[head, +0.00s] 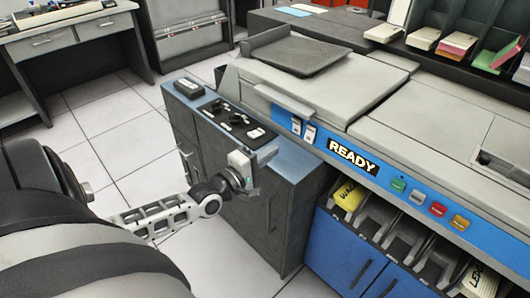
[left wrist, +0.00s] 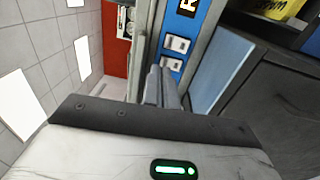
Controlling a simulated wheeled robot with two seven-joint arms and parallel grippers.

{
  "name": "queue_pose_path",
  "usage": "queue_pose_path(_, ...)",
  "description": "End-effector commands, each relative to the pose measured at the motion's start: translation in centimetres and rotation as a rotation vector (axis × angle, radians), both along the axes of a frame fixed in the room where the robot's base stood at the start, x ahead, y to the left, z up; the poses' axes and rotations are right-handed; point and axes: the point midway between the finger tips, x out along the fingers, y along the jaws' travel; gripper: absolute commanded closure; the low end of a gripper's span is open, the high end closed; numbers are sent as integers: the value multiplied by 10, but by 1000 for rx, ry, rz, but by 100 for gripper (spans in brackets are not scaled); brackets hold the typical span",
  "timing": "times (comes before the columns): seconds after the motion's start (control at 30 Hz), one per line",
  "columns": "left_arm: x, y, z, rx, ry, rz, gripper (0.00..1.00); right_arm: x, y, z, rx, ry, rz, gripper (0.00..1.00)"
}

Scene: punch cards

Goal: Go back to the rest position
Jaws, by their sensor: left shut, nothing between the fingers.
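My left gripper (head: 258,168) is in front of the small side ledge of the big grey machine, at the end of my left arm, which comes in from the left. In the left wrist view its two fingers (left wrist: 161,82) lie side by side, shut with nothing between them. Beyond them shows the machine's blue front strip (left wrist: 186,22) with two white switches. My right gripper is in neither view.
The machine has a blue strip with a READY sign (head: 353,159) and coloured buttons. The ledge holds a dark control panel (head: 231,122). Below right are slanted card bins (head: 405,242) over blue doors (head: 343,250). Tiled floor (head: 115,125) lies open at left, before a desk (head: 70,35).

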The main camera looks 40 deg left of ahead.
Motion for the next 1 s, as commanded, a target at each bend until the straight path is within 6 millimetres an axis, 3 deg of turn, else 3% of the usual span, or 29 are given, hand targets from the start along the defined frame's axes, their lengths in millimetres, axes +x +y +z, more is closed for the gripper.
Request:
queue_pose_path(0.2,-11,1,2,0,-1,0,100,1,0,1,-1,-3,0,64)
queue_pose_path(0.77,-12,0,1,6,3,-2,100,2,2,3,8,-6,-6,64)
queue_pose_path(0.87,-19,-17,-11,79,33,-25,100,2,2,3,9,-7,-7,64)
queue_pose_path(1.0,-50,-75,-50,383,130,-126,100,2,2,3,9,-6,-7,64)
